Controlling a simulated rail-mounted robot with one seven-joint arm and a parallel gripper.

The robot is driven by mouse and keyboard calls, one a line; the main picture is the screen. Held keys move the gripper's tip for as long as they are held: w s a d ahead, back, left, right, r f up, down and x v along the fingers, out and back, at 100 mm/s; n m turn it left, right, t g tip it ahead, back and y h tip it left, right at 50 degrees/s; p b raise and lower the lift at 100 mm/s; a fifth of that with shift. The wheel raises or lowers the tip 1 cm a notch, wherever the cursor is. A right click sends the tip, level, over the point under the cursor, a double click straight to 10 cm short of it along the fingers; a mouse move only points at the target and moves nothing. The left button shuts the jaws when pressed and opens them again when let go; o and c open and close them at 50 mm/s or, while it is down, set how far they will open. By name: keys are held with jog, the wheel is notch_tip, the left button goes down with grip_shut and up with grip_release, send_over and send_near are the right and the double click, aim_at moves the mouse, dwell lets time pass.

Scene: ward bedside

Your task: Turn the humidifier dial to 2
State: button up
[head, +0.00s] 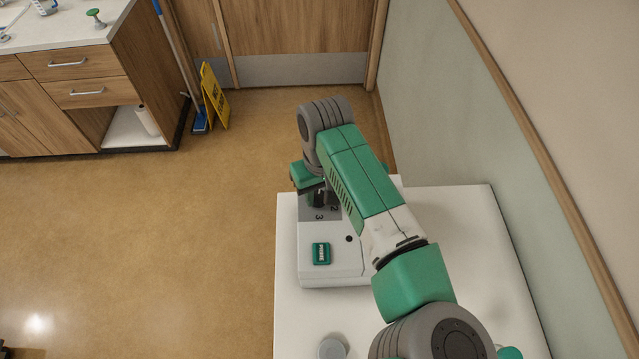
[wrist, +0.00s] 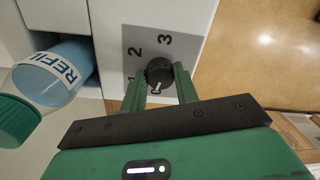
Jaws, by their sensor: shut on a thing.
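The humidifier (head: 330,268) is a white box on a white table, with a grey dial plate (wrist: 190,45) printed with numbers. The wrist view shows 2 and 3 clearly and 1 partly covered at the left. The dark round dial (wrist: 159,71) sits between the two green fingers of my gripper (wrist: 160,74), which is shut on it. A small white mark, perhaps a 0 or the pointer, shows at the dial's lower edge; I cannot tell which number the dial points to. In the head view my gripper (head: 316,190) is over the dial, mostly hidden by my arm.
A round grey-white thing (head: 332,348) is at the table's (head: 292,318) near edge.

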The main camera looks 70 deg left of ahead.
jog(key=m+p, duration=0.3)
jog(key=p, duration=0.2)
jog(key=shift+s+r+m, duration=0.1)
jog(key=shift+r+m, duration=0.3)
jog(key=m+p, duration=0.3)
jog(key=p, duration=0.2)
jog(key=shift+m, duration=0.3)
jog(key=m+p, duration=0.5)
jog(key=p, duration=0.1)
jog(key=shift+f+p, duration=0.1)
jog(key=shift+p, duration=0.3)
jog(key=m+p, duration=0.2)
jog(key=m, duration=0.2)
jog(key=shift+s+f+y+p, duration=0.1)
jog(key=shift+y+p, duration=0.2)
jog(key=shift+p, duration=0.05)
jog(key=m+p, duration=0.2)
jog(key=m, duration=0.2)
jog(key=shift+f+m+t, duration=0.1)
jog(key=shift+m+t, duration=0.3)
jog(key=o, duration=1)
